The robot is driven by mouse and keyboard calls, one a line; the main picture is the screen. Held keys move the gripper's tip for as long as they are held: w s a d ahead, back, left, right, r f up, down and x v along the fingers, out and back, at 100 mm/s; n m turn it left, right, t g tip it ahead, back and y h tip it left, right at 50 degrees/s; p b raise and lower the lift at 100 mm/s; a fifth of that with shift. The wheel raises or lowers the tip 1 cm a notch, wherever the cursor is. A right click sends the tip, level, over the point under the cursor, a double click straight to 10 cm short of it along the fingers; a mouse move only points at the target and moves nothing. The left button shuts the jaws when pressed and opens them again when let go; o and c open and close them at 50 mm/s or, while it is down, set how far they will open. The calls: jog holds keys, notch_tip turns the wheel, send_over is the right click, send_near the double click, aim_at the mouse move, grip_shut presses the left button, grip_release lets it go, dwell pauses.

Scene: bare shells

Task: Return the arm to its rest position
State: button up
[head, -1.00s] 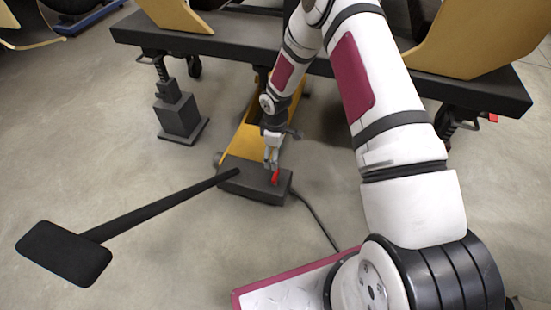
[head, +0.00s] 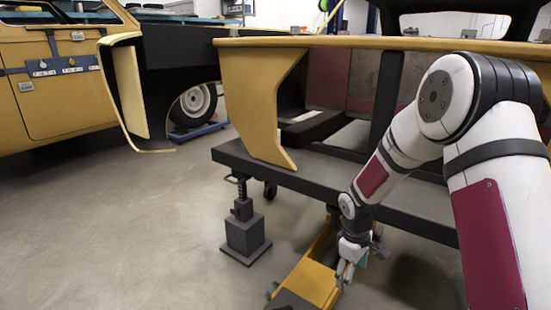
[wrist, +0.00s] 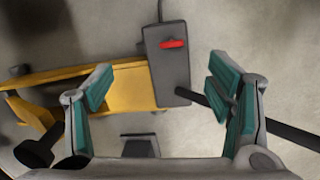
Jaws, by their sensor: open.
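My arm (head: 410,140) reaches down from the right in the head view. My gripper (head: 345,268) hangs over the yellow floor jack (head: 312,278), in front of the dark beam. In the wrist view my gripper (wrist: 160,78) is open, with teal pads spread wide and nothing between them. Below it lies a dark block (wrist: 165,85) with a red piece (wrist: 174,44) on top, apart from the fingers. The yellow jack (wrist: 130,85) also shows there, partly behind the left finger. In the head view the red piece is out of sight.
A dark beam (head: 310,172) carrying yellow body panels (head: 258,100) runs behind my gripper. A grey jack stand (head: 245,232) is under it. A yellow car (head: 60,90) stands at the left. Bare floor (head: 130,240) lies open at the lower left.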

jog(key=s+r+m, duration=0.3)
jog(key=s+r, duration=0.6)
jog(key=r, duration=0.3)
jog(key=s+r+m, duration=0.2)
jog(key=s+r, duration=0.6)
jog(key=r, duration=0.4)
jog(key=s+a+r+m+y, duration=0.1)
jog(key=s+r+m, duration=0.1)
jog(key=s, duration=0.9)
jog(key=s+a+r+m, duration=0.2)
jog(key=s, duration=1)
notch_tip(320, 180, up, 38)
jog(key=t+p, duration=0.4)
jog(key=p, duration=3.3)
jog(key=shift+w+d+r, duration=0.15)
jog(key=shift+w+d, duration=0.1)
